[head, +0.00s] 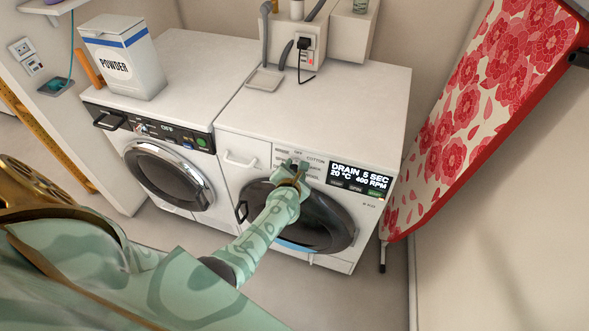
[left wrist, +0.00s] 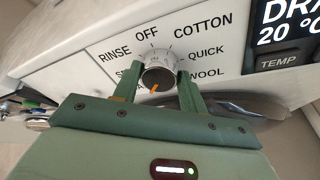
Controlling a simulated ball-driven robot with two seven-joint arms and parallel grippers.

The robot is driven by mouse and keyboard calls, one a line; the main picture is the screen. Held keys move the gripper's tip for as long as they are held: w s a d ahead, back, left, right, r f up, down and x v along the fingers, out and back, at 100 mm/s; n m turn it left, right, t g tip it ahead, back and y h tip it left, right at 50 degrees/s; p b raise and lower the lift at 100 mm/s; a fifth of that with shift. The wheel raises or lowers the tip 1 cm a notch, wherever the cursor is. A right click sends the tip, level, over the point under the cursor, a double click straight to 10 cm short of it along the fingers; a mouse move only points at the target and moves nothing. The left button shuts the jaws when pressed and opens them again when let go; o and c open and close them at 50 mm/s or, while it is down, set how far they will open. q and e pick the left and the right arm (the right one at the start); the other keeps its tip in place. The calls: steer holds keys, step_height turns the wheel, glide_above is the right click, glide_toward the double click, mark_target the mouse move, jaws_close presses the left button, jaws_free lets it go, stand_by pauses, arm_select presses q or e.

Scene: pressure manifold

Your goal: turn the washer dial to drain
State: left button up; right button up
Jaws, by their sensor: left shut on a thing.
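My left gripper (head: 297,168) is at the control panel of the right-hand washer (head: 228,143), shut on the dial with one finger on each side. The display (head: 360,178) reads DRAIN 5 SEC, 20 °C, 400 RPM. In the head view my gripper mostly hides the dial. My right gripper is not in view.
A second front-loading machine (head: 168,175) stands to the left, with a POWDER box (head: 122,58) on top. A floral ironing board (head: 480,110) leans at the right. A plugged-in socket box (head: 310,52) sits behind the washer. The floor in front is open.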

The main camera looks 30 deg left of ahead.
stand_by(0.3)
arm_select(q)
steer(key=o, duration=1)
